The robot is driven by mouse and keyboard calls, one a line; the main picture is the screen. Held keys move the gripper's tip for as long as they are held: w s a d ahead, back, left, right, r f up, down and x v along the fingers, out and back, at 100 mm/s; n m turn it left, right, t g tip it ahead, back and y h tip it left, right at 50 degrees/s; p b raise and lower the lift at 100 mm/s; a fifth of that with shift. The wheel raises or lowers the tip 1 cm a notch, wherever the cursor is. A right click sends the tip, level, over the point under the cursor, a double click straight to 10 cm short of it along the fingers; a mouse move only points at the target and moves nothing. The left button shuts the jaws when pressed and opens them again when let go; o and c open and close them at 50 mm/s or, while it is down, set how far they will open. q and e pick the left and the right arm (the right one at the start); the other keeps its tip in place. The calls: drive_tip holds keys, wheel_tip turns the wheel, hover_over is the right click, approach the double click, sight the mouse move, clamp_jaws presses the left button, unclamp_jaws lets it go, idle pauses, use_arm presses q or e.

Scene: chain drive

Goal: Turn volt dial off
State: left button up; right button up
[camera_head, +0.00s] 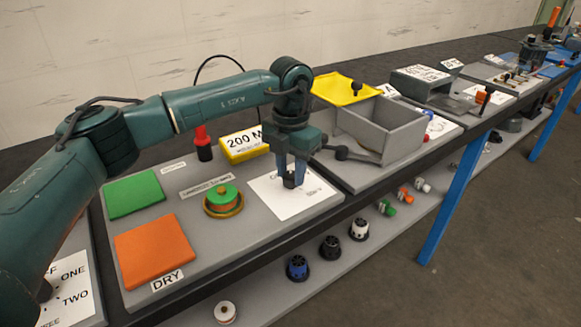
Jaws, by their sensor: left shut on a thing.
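My left gripper (292,183) points down over a white printed card (310,198) on the grey board. Its fingers are shut on a small dark piece (289,181), which they mostly hide. I cannot tell for sure whether this piece is the volt dial, nor where it points. A yellow block with a label reading "200 M" (240,146) stands behind and left of the gripper; the arm cuts off the rest of its text. My right gripper is not in view.
Left of the gripper are a round green-and-orange stack (223,199), a green pad (134,194), an orange pad (155,248) and a red-and-black piece (203,142). The lower shelf holds several small parts.

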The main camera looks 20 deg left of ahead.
sight(291, 175)
use_arm(q)
drive_tip(key=n, duration=0.5)
drive_tip(key=shift+r+n, duration=0.1)
drive_tip(key=shift+n, duration=0.2)
idle(0.4)
drive_tip(key=o, duration=1)
drive_tip(key=shift+c, duration=0.2)
wheel_tip(291, 175, up, 13)
